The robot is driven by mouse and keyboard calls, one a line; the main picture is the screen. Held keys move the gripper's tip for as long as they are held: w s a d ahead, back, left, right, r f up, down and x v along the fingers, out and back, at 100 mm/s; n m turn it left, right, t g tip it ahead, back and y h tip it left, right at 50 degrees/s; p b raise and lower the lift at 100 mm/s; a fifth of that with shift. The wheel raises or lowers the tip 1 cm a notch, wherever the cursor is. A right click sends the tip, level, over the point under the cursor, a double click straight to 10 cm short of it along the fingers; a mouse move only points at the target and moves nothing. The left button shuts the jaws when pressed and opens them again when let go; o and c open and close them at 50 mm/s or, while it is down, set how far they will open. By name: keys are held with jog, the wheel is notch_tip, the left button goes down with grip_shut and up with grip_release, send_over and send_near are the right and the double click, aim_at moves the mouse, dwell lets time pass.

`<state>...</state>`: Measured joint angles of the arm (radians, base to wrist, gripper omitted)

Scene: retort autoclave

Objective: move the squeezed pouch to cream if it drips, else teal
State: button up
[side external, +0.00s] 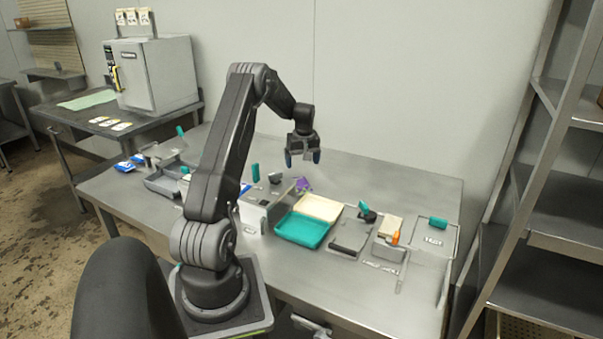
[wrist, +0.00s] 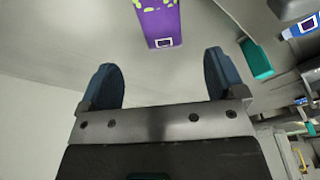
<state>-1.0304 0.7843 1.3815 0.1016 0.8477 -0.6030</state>
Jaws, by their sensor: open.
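A purple pouch (side external: 304,184) with yellow-green marks lies on the steel table behind the trays. It also shows at the top of the wrist view (wrist: 160,25), ahead of the fingers. I cannot tell whether it drips. The cream tray (side external: 320,206) and the teal tray (side external: 300,230) sit side by side at mid table, teal nearer the camera; both look empty. My gripper (side external: 303,158) is open and empty, held above the table near the back wall. Its two blue fingertips stand wide apart in the wrist view (wrist: 160,82), with nothing between them.
A steel box fixture (side external: 284,199) with a teal handle stands left of the trays. A grey bin (side external: 165,184) is at the left. The back right of the table is clear.

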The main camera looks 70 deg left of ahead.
jog(key=w+d+r+m+t, duration=0.1)
jog(key=w+d+r+m, duration=0.15)
jog(key=d+r, duration=0.5)
jog(key=w+d+r+m+t, duration=0.1)
jog(key=d+r+m, duration=0.3)
jog(key=d, duration=0.7)
jog(key=w+d+r+m+t, duration=0.1)
jog(key=w+d+r+m, duration=0.1)
jog(key=d+r, duration=0.6)
jog(key=s+d+r+m, duration=0.1)
jog(key=s+d+m, duration=0.1)
jog(key=d, duration=0.5)
jog(key=s+d+r+m+t, duration=0.1)
jog(key=s+d, duration=0.3)
jog(key=d, duration=0.4)
jog(key=shift+s+m, duration=0.4)
jog(key=shift+m, duration=0.45)
jog(key=shift+o, duration=0.4)
jog(key=s+d+f+m+t+h, duration=0.1)
jog(key=s+d+m, duration=0.3)
jog(key=s+d, duration=0.4)
jog(key=shift+s+d+f+m+t+h, duration=0.25)
jog(key=shift+s+f+m+h, duration=0.2)
jog(key=shift+s, duration=0.3)
